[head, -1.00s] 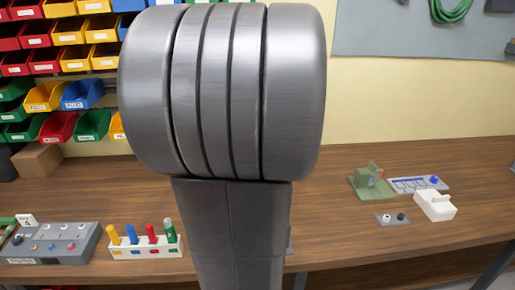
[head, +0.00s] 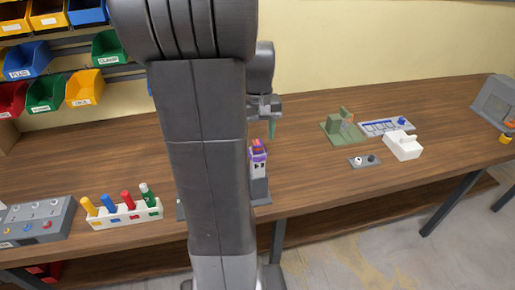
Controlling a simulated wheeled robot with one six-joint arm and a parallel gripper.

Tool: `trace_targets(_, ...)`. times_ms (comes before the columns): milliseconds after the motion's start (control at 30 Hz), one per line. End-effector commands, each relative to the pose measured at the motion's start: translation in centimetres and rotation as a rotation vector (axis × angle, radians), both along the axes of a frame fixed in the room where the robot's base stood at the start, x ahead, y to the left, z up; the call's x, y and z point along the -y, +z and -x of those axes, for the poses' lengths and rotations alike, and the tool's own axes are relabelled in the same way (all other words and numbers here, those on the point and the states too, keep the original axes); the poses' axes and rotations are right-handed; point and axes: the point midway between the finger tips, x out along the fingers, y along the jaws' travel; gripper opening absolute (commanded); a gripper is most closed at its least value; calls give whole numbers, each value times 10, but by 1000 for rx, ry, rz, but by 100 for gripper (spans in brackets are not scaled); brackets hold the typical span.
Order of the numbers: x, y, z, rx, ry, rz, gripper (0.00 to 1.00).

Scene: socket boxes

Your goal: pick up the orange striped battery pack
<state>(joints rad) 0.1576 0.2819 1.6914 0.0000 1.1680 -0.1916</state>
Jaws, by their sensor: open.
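A small purple pack with orange-red on top (head: 258,149) stands in a grey and white socket box (head: 259,188) just right of my arm; it looks like the battery pack, though stripes are too small to make out. My arm hides part of that area. My gripper (head: 272,128) is open above the table, a little above and right of the pack in the picture. It appears apart from the pack and holds nothing that I can see.
A white rack (head: 125,217) of coloured cylinders and a grey button box (head: 35,220) stand at left. A green fixture (head: 343,130), a small grey block (head: 365,161) and a white box (head: 402,146) stand at right. Bins hang at back left.

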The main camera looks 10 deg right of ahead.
Motion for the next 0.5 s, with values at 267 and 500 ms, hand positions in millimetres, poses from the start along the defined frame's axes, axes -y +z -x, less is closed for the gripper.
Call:
trace_targets(267, -1, -34, -4, -3, 0, 0, 53)
trace_targets(500, -1, -36, -4, 0, 0, 0, 53)
